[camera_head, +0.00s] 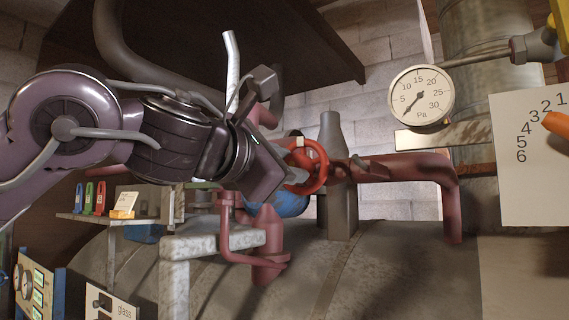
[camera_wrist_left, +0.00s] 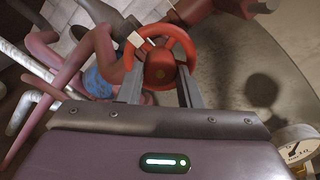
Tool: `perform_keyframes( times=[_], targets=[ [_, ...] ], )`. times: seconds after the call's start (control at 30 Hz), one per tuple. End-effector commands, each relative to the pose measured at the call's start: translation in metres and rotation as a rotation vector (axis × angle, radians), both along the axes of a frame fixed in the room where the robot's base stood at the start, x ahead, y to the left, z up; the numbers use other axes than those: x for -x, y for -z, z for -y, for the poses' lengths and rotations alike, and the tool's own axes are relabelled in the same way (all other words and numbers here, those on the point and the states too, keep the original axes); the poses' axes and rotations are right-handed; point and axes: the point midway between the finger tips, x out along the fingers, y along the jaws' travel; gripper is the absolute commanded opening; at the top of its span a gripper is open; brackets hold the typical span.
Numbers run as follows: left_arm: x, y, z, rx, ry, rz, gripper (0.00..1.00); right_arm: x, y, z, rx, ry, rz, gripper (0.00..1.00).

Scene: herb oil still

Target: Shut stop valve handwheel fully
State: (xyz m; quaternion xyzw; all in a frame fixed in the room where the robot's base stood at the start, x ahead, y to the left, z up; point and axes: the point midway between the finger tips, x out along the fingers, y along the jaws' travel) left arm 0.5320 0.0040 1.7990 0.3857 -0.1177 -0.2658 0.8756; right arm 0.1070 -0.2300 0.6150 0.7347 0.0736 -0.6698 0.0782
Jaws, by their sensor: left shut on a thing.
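The stop valve handwheel (camera_head: 322,166) is a red-orange ring on a dark red pipe, near the middle of the head view. It also shows in the left wrist view (camera_wrist_left: 190,48), with a red hub in its centre and a pale tag on its rim. My left gripper (camera_head: 300,178) reaches it from the left and is shut on it. In the left wrist view the two fingers (camera_wrist_left: 160,85) lie on either side of the hub. The exact finger contact is partly hidden. My right gripper is not in view.
A pressure gauge (camera_head: 421,95) hangs to the right of the handwheel. A white numbered card (camera_head: 527,190) with an orange pointer (camera_head: 557,124) is at the far right. A grey metal bracket (camera_head: 212,240) and red piping (camera_head: 268,262) stand below my left arm. A dark overhang (camera_head: 300,45) is above.

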Motion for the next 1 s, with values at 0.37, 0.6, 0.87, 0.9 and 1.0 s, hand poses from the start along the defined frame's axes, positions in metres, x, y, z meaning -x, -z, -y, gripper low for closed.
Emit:
perform_keyframes(
  times=[0.37,0.6,0.87,0.9,1.0],
  targets=[
    [0.000,-0.001,0.000,0.002,-0.001,0.001,0.53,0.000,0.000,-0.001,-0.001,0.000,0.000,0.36],
    [0.011,0.003,-0.008,0.003,-0.002,0.002,0.53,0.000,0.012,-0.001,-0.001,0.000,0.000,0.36],
    [0.048,0.003,-0.033,0.004,-0.002,0.003,0.53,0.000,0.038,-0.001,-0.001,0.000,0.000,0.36],
    [0.052,0.003,-0.036,0.003,-0.003,0.003,0.53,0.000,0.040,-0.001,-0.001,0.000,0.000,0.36],
    [0.060,0.001,-0.041,0.003,-0.002,0.002,0.53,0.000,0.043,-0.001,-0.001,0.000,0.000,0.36]
  ],
)
